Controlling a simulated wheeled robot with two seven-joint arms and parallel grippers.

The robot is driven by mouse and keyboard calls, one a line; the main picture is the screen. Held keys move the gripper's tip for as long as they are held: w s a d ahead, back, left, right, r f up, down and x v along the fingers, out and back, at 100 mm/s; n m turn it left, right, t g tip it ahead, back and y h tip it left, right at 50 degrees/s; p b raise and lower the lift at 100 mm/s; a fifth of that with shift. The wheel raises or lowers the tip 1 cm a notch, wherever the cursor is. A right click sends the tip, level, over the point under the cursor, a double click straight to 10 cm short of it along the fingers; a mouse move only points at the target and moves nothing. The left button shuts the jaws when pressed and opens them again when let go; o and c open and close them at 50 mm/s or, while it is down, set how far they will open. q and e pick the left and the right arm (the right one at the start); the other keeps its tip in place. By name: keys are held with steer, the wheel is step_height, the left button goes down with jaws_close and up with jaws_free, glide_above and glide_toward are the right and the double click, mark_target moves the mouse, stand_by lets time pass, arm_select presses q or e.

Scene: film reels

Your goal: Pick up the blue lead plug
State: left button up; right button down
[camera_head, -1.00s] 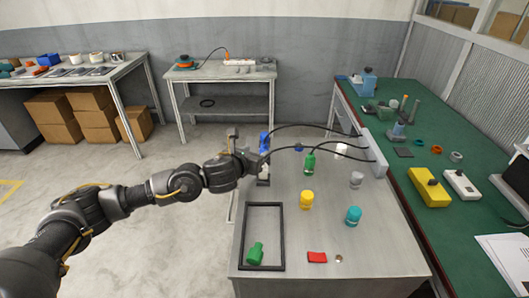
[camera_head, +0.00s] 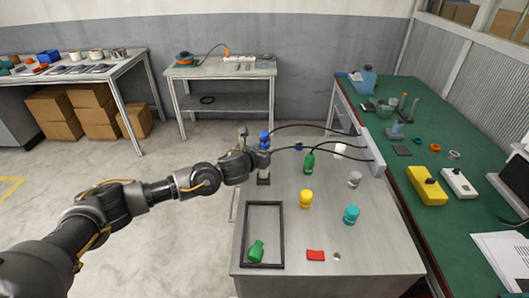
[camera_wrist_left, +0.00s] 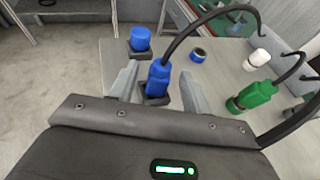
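The blue lead plug (camera_wrist_left: 158,78) stands between the two fingers of my left gripper (camera_wrist_left: 159,70) in the left wrist view. A black cable arcs from its top to the right. A dark holder shows around its lower end. The fingers are apart, one on each side, with gaps visible. A second blue piece (camera_wrist_left: 140,39) stands on a dark base just beyond the left finger. In the head view my left gripper (camera_head: 259,158) is at the table's far left, where blue (camera_head: 264,137) shows behind it; the arm partly hides this spot. My right gripper is not in view.
The grey table (camera_head: 330,215) holds a green lead plug (camera_head: 309,163), a yellow piece (camera_head: 306,199), a teal piece (camera_head: 351,215), a grey piece (camera_head: 354,179) and a white piece (camera_head: 340,149). A black frame (camera_head: 281,237) surrounds a fallen green piece (camera_head: 256,251). Cables run to a housing (camera_head: 373,153).

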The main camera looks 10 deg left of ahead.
arm_select(q)
steer(key=c, duration=0.9)
steer(key=shift+r, duration=0.5)
step_height(320, 180, up, 2)
steer(key=shift+r, duration=0.15)
steer(key=s+d+r+p, duration=0.1)
steer(key=s+r, duration=0.2)
steer(key=s, duration=0.1)
steer(key=s+d+r+p, duration=0.1)
steer(key=s+r, duration=0.2)
steer(key=s, duration=0.2)
steer(key=s+d+r+p, duration=0.1)
steer(key=s+d+r, duration=0.1)
steer(key=s+r, duration=0.1)
steer(key=shift+s+d+r, duration=0.1)
steer(key=shift+s+r, duration=0.25)
steer(key=shift+s, duration=0.3)
steer(key=shift+d, duration=0.1)
